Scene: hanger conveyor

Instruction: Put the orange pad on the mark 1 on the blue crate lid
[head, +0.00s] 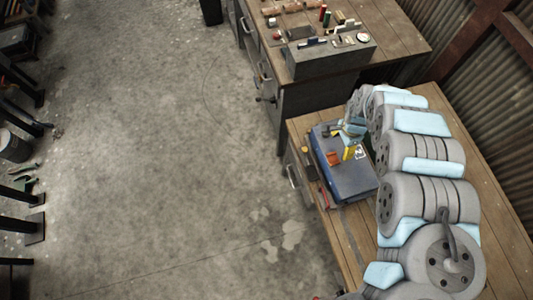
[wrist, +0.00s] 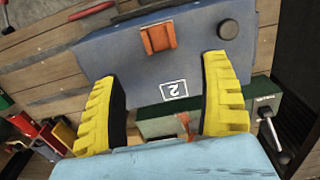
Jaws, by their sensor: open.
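The blue crate lid (head: 350,182) lies on the wooden bench beside my arm, and it fills the upper middle of the wrist view (wrist: 195,60). The orange pad (head: 333,158) rests on the lid; in the wrist view the pad (wrist: 158,37) is near the lid's far edge, beyond my fingertips. A white square mark 2 (wrist: 173,89) shows on the lid between my fingers. I cannot see mark 1. My gripper (wrist: 160,72) has its yellow fingers spread wide with nothing between them, above the lid. In the head view my gripper (head: 351,151) partly covers the lid.
A round black knob (wrist: 228,28) is on the lid, right of the pad. A green box (wrist: 262,112) lies behind my right finger. Red and yellow items (wrist: 35,132) are at the left. A grey toolbox (head: 325,58) stands on another bench. The concrete floor is open.

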